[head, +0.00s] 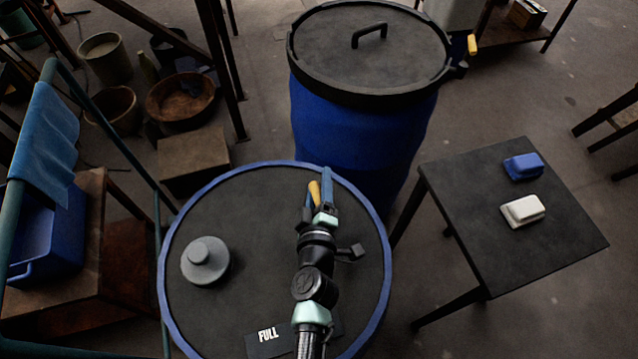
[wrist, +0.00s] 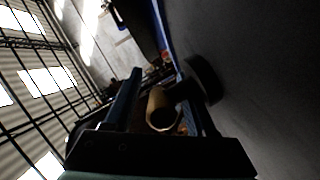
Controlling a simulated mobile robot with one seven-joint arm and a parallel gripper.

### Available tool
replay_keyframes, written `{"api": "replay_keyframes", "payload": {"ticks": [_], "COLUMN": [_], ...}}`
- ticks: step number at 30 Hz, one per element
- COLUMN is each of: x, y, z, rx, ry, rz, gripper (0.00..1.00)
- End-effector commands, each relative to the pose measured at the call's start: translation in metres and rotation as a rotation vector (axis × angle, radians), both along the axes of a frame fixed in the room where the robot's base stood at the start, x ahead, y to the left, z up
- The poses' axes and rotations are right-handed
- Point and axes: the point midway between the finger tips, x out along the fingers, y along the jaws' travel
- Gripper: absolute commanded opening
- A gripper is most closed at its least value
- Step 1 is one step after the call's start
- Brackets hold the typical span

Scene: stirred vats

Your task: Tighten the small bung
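The drum (head: 172,300) has a dark lid with a blue rim. A large grey round bung (head: 206,260) sits at the lid's left. My gripper (head: 317,188) reaches over the lid toward its far rim. A yellow-tan cylinder (head: 314,192) shows beside the blue finger. In the wrist view this tan cylinder (wrist: 160,110) lies between the two fingers, its round end facing the camera. Whether they clamp it is unclear. A dark round piece (wrist: 203,78) stands at the lid just past one finger; it may be the small bung. In the head view my gripper hides that area.
A FULL label (head: 268,335) lies on the lid's near part. A taller blue drum (head: 350,140) with a handled lid stands close behind. A dark table (head: 540,245) at right holds a blue block (head: 523,166) and a white block (head: 522,210). A railing (head: 110,130) runs at left.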

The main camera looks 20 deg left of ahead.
Motion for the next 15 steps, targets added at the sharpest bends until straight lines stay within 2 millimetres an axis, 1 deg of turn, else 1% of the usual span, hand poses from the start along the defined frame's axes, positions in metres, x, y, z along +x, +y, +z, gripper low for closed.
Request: {"api": "replay_keyframes", "payload": {"ticks": [1, 5, 6, 9, 15], "x": [-0.0002, -0.0002, -0.0003, -0.0003, -0.0004], "y": [0.0, -0.0001, 0.0, 0.0, -0.0001], "z": [0.0, 0.0, 0.0, 0.0, 0.0], "rx": [0.0, 0.0, 0.0, 0.0, 0.0], "ry": [0.0, 0.0, 0.0, 0.0, 0.0], "rz": [0.0, 0.0, 0.0, 0.0, 0.0], "gripper": [0.46, 0.23, 0.16, 0.0, 0.0]}}
